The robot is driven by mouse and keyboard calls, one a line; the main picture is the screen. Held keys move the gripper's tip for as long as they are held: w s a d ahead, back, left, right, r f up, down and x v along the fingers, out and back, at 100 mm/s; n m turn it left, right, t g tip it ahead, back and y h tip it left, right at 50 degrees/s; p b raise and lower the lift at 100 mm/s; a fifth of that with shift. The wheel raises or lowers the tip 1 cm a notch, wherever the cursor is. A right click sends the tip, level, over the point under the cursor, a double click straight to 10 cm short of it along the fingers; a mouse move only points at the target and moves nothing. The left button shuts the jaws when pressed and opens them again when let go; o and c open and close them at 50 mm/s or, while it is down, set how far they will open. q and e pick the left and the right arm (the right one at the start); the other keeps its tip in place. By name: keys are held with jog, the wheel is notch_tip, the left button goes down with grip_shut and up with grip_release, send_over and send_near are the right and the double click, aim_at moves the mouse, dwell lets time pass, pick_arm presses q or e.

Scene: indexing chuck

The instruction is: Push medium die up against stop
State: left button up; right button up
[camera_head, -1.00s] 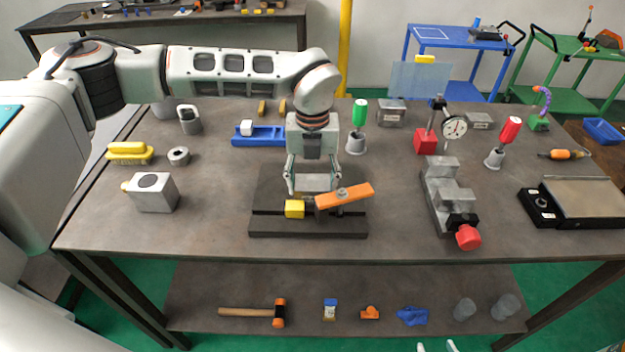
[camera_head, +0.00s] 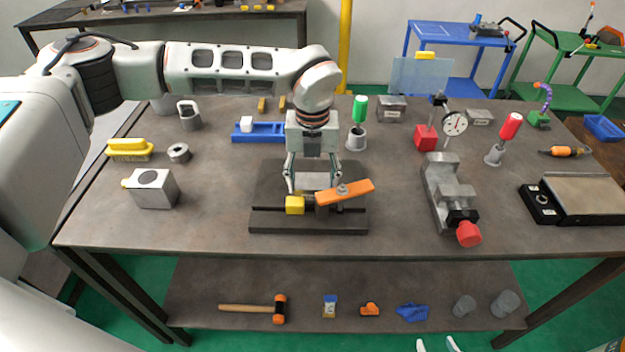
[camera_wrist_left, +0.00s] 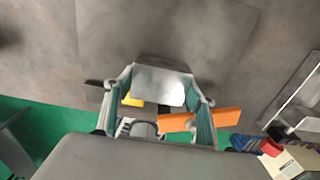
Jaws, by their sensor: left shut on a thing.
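My left gripper (camera_head: 313,184) points down at the dark fixture (camera_head: 308,220) on the table. It is shut on a silver metal block, the die, which shows between the fingers in the left wrist view (camera_wrist_left: 160,86). A yellow block (camera_head: 295,205) stands on the fixture at front left of the die. An orange bar (camera_head: 350,191) lies tilted across its right part. I cannot tell which part is the stop. My right gripper (camera_head: 437,345) shows only two pale fingertips, apart, at the bottom edge.
A grey stepped vise (camera_head: 448,190) with a red knob stands to the right. A metal block with a round face (camera_head: 152,188) stands left. A blue tray (camera_head: 258,133) and green-handled tool (camera_head: 358,115) are behind. The table between fixture and vise is clear.

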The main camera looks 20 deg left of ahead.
pick_arm(q)
jog(key=shift+s, duration=0.15)
jog(key=o, duration=2)
jog(key=shift+o, duration=0.2)
jog(key=shift+r, duration=0.1)
